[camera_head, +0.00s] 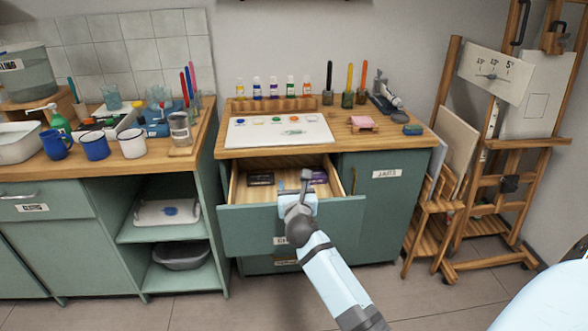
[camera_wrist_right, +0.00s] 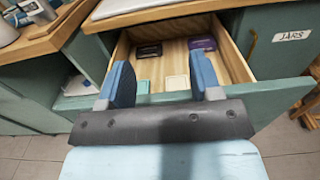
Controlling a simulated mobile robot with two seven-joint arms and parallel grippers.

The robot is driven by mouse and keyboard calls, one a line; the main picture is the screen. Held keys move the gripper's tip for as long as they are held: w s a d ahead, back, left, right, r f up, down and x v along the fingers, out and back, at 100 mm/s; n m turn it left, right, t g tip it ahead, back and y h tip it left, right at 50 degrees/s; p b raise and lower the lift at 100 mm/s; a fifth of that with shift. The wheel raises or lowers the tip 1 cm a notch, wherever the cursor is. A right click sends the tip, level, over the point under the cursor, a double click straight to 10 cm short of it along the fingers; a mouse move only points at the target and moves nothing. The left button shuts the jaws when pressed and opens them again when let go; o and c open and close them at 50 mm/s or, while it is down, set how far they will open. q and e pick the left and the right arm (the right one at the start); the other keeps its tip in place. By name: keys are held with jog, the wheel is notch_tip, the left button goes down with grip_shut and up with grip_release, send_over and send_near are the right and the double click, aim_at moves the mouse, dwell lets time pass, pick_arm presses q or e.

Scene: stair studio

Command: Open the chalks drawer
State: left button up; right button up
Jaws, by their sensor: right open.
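The drawer (camera_head: 240,225) of the green cabinet under the right worktop stands pulled out, its wooden inside showing. Its front label is mostly hidden behind my right arm, so I cannot read it in full. My right gripper (camera_head: 300,192) is at the top edge of the drawer front. Its two fingers (camera_wrist_right: 165,82) are apart, with nothing visibly clamped between them. My left gripper is not in view.
A cupboard door labelled JARS (camera_head: 372,215) is shut, right of the drawer. The worktop (camera_head: 410,140) above carries a white palette board (camera_head: 270,132) and paint bottles. An easel (camera_head: 505,150) stands at the right. Open shelves (camera_head: 165,240) are at the left. The floor (camera_head: 200,310) in front is clear.

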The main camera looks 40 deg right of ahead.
jog(key=shift+r+p, duration=0.3)
jog(key=shift+r, duration=1.4)
